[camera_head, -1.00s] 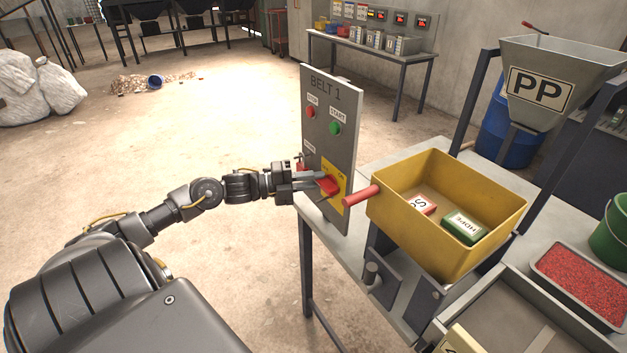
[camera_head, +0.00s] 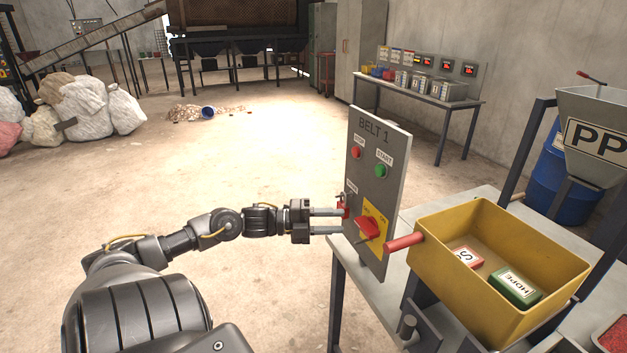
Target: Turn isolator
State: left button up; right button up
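The isolator is a red rotary handle (camera_head: 368,228) on a yellow plate (camera_head: 377,222), low on the grey BELT 1 panel (camera_head: 375,185). The handle sits tilted on its plate. My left gripper (camera_head: 328,221) is open, its two fingers pointing right toward the panel, just left of the handle. Nothing shows between the fingers. A small red part (camera_head: 342,206) at the panel's left edge is close to the upper fingertip; I cannot tell if they touch. My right gripper is not in view.
Above are a red STOP button (camera_head: 356,152) and a green START button (camera_head: 381,171). A yellow bin (camera_head: 450,235) with a red handle (camera_head: 403,242) stands close right of the panel.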

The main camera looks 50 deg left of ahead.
pick_arm(q)
jog(key=v, duration=0.5)
jog(key=shift+s+a, duration=0.2)
dwell(0.4)
